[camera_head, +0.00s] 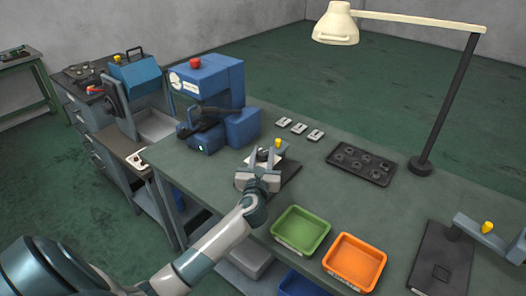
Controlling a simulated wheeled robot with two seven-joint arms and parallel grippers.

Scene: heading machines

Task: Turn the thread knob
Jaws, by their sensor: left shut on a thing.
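A small yellow thread knob (278,143) stands up at the middle of the workbench, on a fixture with a dark base plate (291,172). My left arm reaches in from the lower left, and my left gripper (267,156) is at this fixture with its fingers at the knob. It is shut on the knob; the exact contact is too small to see. The gripper hides much of the fixture. A second fixture (445,255) at the right has a similar yellow knob (487,227) and stands free. My right gripper is not in view.
A green bin (301,231) and an orange bin (354,262) are at the bench's front edge. A black tray (361,163) with round parts and a desk lamp (421,166) stand behind.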

